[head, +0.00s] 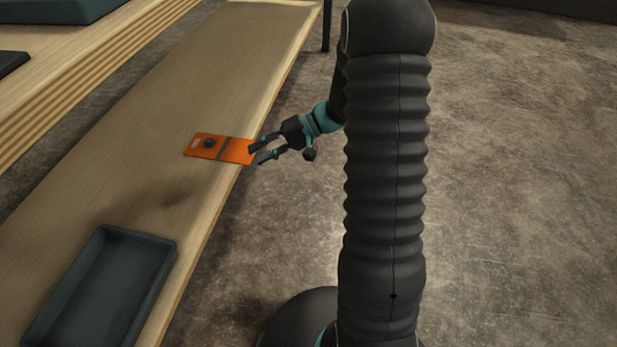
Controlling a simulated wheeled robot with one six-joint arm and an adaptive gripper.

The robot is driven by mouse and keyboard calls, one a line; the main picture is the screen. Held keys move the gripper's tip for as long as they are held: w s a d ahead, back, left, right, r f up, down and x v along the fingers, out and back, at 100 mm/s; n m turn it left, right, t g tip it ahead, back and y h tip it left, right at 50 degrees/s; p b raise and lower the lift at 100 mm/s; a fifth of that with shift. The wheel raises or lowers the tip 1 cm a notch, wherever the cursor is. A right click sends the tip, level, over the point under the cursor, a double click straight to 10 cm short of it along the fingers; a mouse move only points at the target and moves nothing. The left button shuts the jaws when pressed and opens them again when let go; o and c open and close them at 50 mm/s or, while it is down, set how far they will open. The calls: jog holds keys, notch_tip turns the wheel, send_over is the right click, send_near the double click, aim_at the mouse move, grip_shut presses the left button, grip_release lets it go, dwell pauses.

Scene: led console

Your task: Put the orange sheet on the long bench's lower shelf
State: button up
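The orange sheet (234,151) lies flat on a long wooden board (170,90), near its right edge. Its right end reaches the edge and seems to stick out slightly past it. It has a dark round knob, a small white label and a grey band across it. My gripper (254,154) is at the sheet's right end, coming from the floor side. Its two fingers are apart, with the sheet's end near or between the tips. I cannot tell whether they touch it. I cannot tell from this view whether this board is the bench's top or its lower shelf.
A dark blue-grey tray (165,244) stands on the near part of the board. A second wooden surface with a slatted front (85,95) runs along the left, with dark items on it. The board beyond the sheet is clear. Open concrete floor (520,180) lies to the right.

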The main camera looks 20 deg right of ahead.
jog(key=s+r+t+h, duration=0.1)
jog(key=s+r+h, duration=0.3)
jog(key=s, duration=0.4)
jog(key=s+d+r+n+t+h, duration=0.1)
jog(key=s+r+h, duration=0.3)
jog(key=s+r, duration=0.2)
jog(key=s+r+n+t+h, duration=0.1)
jog(key=s+r+h, duration=0.4)
jog(key=s, duration=0.5)
jog(key=shift+s+d+t, duration=0.2)
jog(key=shift+s+t, duration=0.1)
jog(key=shift+s, duration=0.1)
jog(key=shift+s+d+r, duration=0.1)
jog(key=shift+r, duration=0.05)
grip_shut()
jog(key=shift+d, duration=0.1)
